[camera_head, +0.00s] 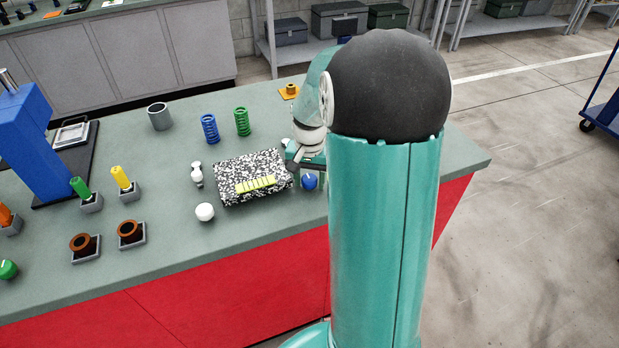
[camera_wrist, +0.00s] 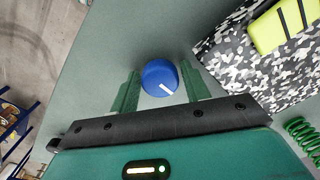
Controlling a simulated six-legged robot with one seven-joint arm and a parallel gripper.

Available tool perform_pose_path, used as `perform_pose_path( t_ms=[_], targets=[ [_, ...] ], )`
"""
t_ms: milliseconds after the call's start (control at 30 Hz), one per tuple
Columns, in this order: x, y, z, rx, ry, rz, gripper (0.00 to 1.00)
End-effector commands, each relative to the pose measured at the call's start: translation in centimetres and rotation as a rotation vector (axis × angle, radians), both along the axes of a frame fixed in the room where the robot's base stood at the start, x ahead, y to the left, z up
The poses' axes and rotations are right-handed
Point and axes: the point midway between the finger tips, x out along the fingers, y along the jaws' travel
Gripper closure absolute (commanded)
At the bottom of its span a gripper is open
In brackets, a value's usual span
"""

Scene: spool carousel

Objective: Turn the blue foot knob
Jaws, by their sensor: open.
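The blue foot knob (camera_head: 309,181) is a round blue knob with a white pointer line, near the front edge of the bench in the head view. In the wrist view the blue foot knob (camera_wrist: 159,78) lies between the two green fingers of my gripper (camera_wrist: 161,88). The fingers are open, with a gap on each side of the knob. In the head view my gripper (camera_head: 304,163) is just behind and above the knob, partly hidden by my arm.
A black-and-white speckled block (camera_head: 265,163) with a yellow-green piece (camera_head: 255,184) lies left of the knob. A white ball (camera_head: 205,212), a blue spring (camera_head: 210,128) and a green spring (camera_head: 242,122) stand farther left. The bench's front edge is close to the knob.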

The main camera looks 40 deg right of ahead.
Motion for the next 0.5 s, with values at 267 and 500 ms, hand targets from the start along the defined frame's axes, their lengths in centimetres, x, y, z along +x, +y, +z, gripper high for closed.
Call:
perform_pose_path(
  t_ms=[267, 500],
  targets=[
    [0.01, -0.01, 0.03, 0.0, 0.0, 0.0, 0.71],
    [0.01, -0.03, 0.05, -0.001, -0.001, 0.003, 0.85]
  ],
)
